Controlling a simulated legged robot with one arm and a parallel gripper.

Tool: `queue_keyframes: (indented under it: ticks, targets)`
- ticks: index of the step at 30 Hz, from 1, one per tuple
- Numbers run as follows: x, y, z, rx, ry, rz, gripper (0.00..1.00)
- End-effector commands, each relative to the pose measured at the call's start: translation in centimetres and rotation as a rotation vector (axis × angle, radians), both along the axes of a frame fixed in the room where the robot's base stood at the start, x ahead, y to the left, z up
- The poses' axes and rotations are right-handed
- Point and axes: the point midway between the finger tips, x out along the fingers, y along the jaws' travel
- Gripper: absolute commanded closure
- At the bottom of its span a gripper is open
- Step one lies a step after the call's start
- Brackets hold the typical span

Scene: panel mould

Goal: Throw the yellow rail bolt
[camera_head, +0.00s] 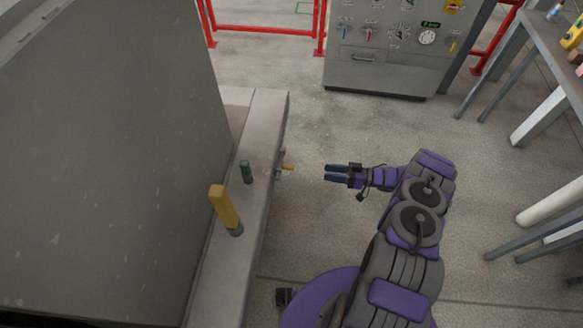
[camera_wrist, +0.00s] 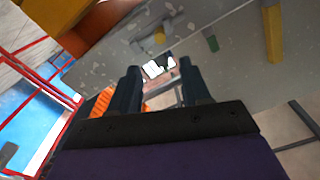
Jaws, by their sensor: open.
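A small yellow bolt handle (camera_head: 287,168) sticks out from the right side face of the grey rail (camera_head: 262,150), on a small metal fitting. A small yellow piece (camera_wrist: 160,36) in the wrist view looks like the same handle. My gripper (camera_head: 329,172) is open and empty, its dark fingers pointing left towards the handle, with a clear gap between them. Its two fingers also show in the wrist view (camera_wrist: 160,68). The bolt's inner part is hidden in the rail.
A large grey panel (camera_head: 110,150) fills the left. A control cabinet (camera_head: 378,62), red railings (camera_head: 265,30) and a workbench (camera_head: 555,50) stand around open floor.

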Motion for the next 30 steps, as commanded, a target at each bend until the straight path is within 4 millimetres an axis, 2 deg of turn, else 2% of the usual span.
queue_keyframes:
  ticks: [1, 9, 18, 24, 30]
  targets:
    - [0.2, 1.1, 0.0, 0.003, 0.002, 0.003, 0.53]
    - [1.1, 6.4, -0.1, 0.002, 0.003, 0.003, 0.53]
    - [2.3, 11.8, -0.1, -0.001, 0.001, 0.002, 0.53]
    - [2.7, 13.9, 0.0, -0.001, -0.001, -0.001, 0.53]
    - [2.9, 14.5, 0.0, -0.001, -0.001, -0.003, 0.53]
